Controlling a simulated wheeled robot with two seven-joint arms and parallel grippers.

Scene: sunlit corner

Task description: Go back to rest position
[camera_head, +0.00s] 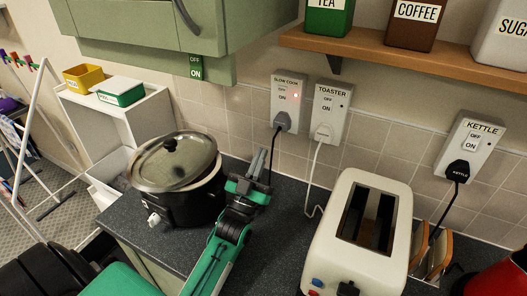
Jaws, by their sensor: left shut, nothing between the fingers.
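My left gripper (259,160) is shut and empty. It is raised over the dark worktop, to the right of the slow cooker (175,205) and below the slow cooker socket (287,101), apart from the socket in the picture. A small red light shows on that socket, and a dark plug with a black cable is in it. My green and black left forearm runs up from the bottom edge and covers part of the worktop. My right gripper is not in view.
A cream toaster (330,225) stands right of my forearm, with bread slices (440,255) beside it. A red kettle (495,280) is partly cut off at right. A green cabinet (160,22) and a wooden shelf (430,52) hang above. Dark worktop (285,205) is bare between forearm and toaster.

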